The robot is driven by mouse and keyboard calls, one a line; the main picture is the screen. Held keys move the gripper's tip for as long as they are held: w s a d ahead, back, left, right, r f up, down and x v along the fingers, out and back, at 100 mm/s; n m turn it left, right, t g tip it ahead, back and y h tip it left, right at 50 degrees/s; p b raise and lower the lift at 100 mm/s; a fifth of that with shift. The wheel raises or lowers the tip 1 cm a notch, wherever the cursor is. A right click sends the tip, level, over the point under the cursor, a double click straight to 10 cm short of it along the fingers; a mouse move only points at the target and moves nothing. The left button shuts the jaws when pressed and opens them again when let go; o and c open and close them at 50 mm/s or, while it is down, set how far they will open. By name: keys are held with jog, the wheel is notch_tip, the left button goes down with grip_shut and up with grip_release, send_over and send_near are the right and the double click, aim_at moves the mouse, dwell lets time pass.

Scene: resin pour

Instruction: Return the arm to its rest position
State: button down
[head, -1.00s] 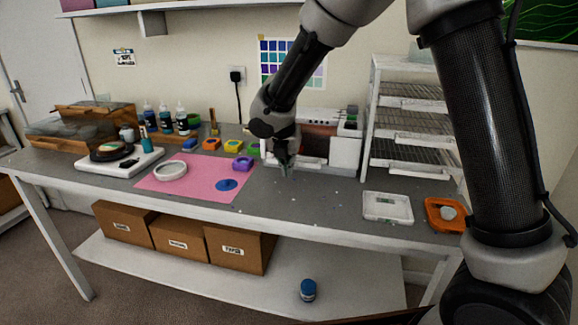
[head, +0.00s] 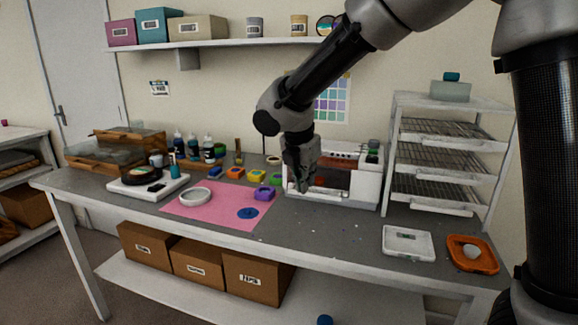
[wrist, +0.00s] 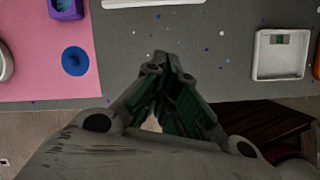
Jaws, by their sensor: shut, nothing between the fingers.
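My gripper (head: 300,188) hangs from my arm, pointing down in front of the white oven-like box on the workbench (head: 330,232). In the wrist view my gripper (wrist: 166,58) has its fingertips together with nothing between them. Below it is the bench's grey top near its front edge. The fingers are clear of the pink mat and the white scale. My arm reaches in from the upper right of the head view.
The pink mat (head: 215,217) holds a white ring, a blue disc and a purple mould. The white box (head: 365,185) and wire rack (head: 392,165) stand behind. Cardboard boxes (head: 250,280) sit below.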

jog(key=s+d+r+m, duration=0.3)
jog(key=s+d+m, duration=0.9)
jog(key=d+m, duration=0.2)
jog(key=s+d+r+m+y, duration=0.1)
jog(key=s+d+r+m, duration=0.2)
jog(key=s+d+m, duration=1)
jog(key=d+m, duration=0.1)
jog(key=d, duration=0.2)
jog(key=shift+s+d+r+t+y, duration=0.2)
jog(key=shift+s+t+y, duration=0.1)
jog(key=shift+t, duration=0.1)
